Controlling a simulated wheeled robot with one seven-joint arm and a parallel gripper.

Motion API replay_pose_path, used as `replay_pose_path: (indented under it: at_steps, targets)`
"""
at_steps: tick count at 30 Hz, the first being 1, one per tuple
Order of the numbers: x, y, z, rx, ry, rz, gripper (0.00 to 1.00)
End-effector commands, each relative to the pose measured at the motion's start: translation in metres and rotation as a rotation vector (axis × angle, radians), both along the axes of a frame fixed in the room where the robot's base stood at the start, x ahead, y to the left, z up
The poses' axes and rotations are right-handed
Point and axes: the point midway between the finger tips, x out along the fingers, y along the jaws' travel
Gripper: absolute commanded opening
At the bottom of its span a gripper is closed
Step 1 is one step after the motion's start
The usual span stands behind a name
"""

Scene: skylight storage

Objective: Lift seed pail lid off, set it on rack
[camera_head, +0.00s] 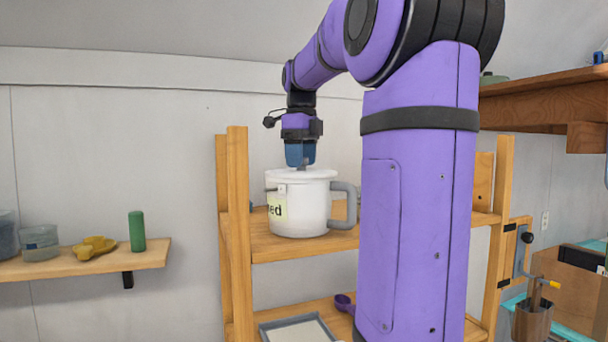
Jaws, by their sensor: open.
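The seed pail (301,212) is a white pail with a grey side handle and a pale label with partly visible lettering. It stands upright on the upper shelf of the wooden rack (262,244). Its white lid (287,176) sits on top. My gripper (303,166) is right above the lid, pointing down, close to a small grey knob at the lid's middle. The jaws are open; whether the fingers touch the knob cannot be told from this view. My arm hides the right part of the rack.
A grey tray (298,329) and a purple scoop (344,302) are on the lower shelf. A left wall shelf (147,256) holds a green cylinder (137,231), a yellow object (95,246) and containers. A wooden shelf (545,101) juts out at upper right.

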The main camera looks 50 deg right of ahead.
Motion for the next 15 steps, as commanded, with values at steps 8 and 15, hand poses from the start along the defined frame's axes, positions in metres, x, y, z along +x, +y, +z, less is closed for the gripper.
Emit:
replay_pose_path:
  at_steps: [8, 15]
  targets:
    - [0.0, 0.0, 0.0, 0.0, 0.0, 0.0, 0.43]
    - [0.0, 0.0, 0.0001, 0.0, 0.0, 0.0, 0.0]
